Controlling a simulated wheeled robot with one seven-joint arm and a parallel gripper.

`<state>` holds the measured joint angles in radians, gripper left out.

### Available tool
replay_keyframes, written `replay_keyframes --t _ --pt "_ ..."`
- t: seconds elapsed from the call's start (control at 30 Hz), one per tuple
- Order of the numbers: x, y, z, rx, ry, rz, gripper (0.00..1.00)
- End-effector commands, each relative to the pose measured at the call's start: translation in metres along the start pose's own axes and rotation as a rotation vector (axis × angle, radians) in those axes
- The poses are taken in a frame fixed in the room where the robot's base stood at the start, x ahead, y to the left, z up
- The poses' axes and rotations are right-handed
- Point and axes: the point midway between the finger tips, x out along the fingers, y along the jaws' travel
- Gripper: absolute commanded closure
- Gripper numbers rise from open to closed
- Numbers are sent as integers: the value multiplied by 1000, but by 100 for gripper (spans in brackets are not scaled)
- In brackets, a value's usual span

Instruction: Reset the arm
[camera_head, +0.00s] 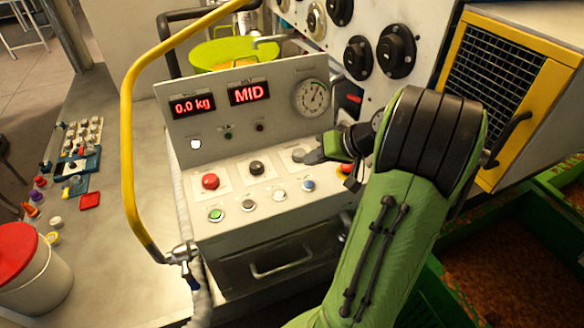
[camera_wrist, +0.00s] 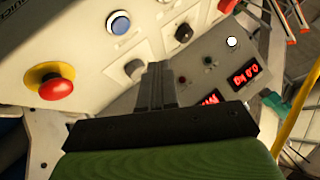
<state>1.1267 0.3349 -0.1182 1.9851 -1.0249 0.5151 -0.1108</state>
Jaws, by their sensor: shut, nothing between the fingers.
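My green arm reaches in from the lower right in the head view. My gripper (camera_head: 318,155) is over the right part of the control panel, close above a grey knob (camera_head: 299,155). In the wrist view my gripper (camera_wrist: 157,72) is shut with nothing in it and points at the panel face beside a grey knob (camera_wrist: 134,69). I cannot tell whether it touches the panel. The panel (camera_head: 235,185) carries a red button (camera_head: 210,181), a black knob (camera_head: 257,168), a blue button (camera_head: 308,185) and a green button (camera_head: 216,215). Its displays read 0.0 kg and MID (camera_head: 249,92).
A yellow rail (camera_head: 127,150) with a hose stands left of the panel. A red emergency button (camera_wrist: 49,81) on a yellow base is near my gripper. A yellow-framed mesh cabinet (camera_head: 490,75) and green crates (camera_head: 480,285) are at right. A red-lidded bucket (camera_head: 35,280) stands lower left.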

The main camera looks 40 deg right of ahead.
Motion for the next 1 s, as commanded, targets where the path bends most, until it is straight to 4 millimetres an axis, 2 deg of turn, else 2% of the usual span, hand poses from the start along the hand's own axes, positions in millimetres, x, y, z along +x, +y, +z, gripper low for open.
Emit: replay_keyframes --t 0.23,0.27,0.37,0.47,0.5,0.63,0.7,0.8,0.9,1.0 --pt "0 -2 0 -4 -3 1 100" --pt "1 -7 1 -13 -9 4 100" --pt "7 -45 9 -79 -65 33 100" --pt "8 -105 35 -190 -148 96 100" --pt "5 -126 50 -235 -176 125 100" --pt "-19 -179 110 -373 -229 213 100" --pt "-36 -192 143 -434 -234 250 100" --pt "-59 -193 178 -486 -223 285 100" --pt "-71 -187 195 -506 -211 301 100" --pt "-75 -184 200 -507 -208 307 100"
